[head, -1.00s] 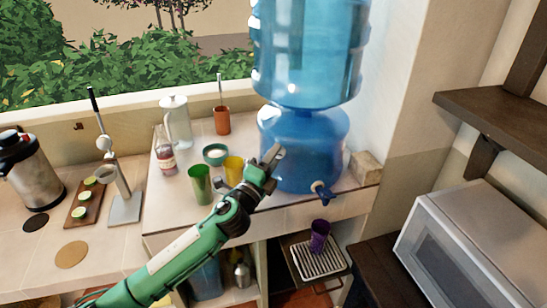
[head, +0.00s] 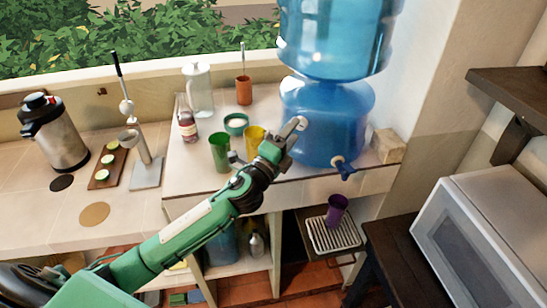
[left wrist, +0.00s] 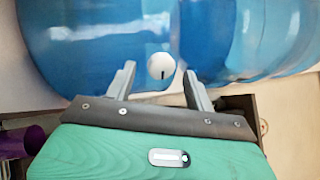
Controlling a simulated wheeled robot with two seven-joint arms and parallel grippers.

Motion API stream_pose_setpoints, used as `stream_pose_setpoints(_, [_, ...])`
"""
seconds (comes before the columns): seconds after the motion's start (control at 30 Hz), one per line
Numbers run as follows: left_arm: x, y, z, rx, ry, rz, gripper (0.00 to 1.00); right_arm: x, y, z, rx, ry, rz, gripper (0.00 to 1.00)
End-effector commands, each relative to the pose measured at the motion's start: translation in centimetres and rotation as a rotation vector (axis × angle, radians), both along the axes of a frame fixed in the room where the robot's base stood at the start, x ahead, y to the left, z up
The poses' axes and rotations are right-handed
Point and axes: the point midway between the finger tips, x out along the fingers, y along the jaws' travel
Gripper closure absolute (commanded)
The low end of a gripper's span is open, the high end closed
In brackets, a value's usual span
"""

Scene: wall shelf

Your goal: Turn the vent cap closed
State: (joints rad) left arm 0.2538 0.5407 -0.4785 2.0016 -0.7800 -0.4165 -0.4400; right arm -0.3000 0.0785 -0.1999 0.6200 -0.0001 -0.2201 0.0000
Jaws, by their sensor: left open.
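The vent cap (left wrist: 160,64) is a small round white knob with a short dark mark at its lower part, on the blue water dispenser (left wrist: 85,60). In the head view the cap (head: 303,122) is a pale spot on the front of the dispenser (head: 335,110), partly behind a finger. My left gripper (head: 268,143) is open in front of the dispenser. In the left wrist view its fingers (left wrist: 159,76) stand either side of the cap, with gaps showing on both sides. Whether the fingertips reach the cap's depth is unclear. My right gripper is not visible.
A blue tap (head: 345,170) sticks out below right, above a purple cup (head: 337,208) on a drip tray (head: 330,240). Green (head: 220,150) and yellow (head: 254,140) cups stand close left of my gripper. A stone block (head: 388,146) stands right of the dispenser.

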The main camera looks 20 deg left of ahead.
Motion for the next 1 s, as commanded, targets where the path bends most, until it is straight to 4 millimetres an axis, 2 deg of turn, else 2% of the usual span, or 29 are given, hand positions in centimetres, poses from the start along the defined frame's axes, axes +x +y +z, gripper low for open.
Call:
stream_pose_setpoints(0.03, [-1.0, 0.2, -0.8, 0.001, 0.002, -0.002, 0.46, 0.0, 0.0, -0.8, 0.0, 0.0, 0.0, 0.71])
stream_pose_setpoints(0.3, [-6.2, 1.3, -2.2, 0.0, 0.002, -0.003, 0.46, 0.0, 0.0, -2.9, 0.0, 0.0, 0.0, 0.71])
stream_pose_setpoints(0.5, [-9.1, 2.1, -2.8, 0.0, 0.002, -0.002, 0.46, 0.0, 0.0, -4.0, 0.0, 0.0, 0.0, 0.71])
stream_pose_setpoints(0.7, [-10.6, 2.4, -3.1, 0.0, 0.001, -0.002, 0.46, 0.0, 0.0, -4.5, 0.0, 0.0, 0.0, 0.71])
stream_pose_setpoints(1.0, [-11.0, 2.5, -3.0, 0.0, 0.001, -0.001, 0.46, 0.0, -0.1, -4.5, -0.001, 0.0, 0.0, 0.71])
